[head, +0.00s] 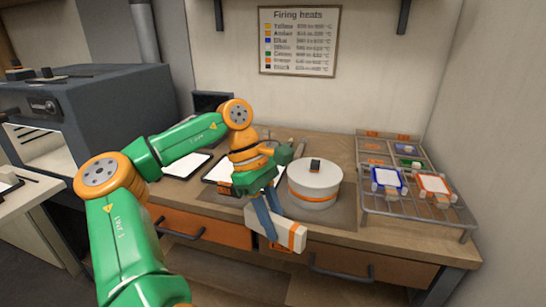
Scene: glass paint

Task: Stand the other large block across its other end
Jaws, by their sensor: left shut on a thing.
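My left gripper (268,217) reaches in from the left over the bench's front edge. It is shut on a large white block (261,234) with an orange band near its right end. The block is held tilted, in front of the orange drawer fronts. Its far side is hidden. No second large block can be told apart for sure; my arm hides part of the bench. My right gripper is not in view.
A round white lidded pot (318,184) stands just right of my gripper. A wire rack (375,213) at the right holds a blue-edged tile (388,178), an orange-edged tile (434,186) and small blocks. White sheets (182,165) lie behind my arm. A kiln (95,115) stands left.

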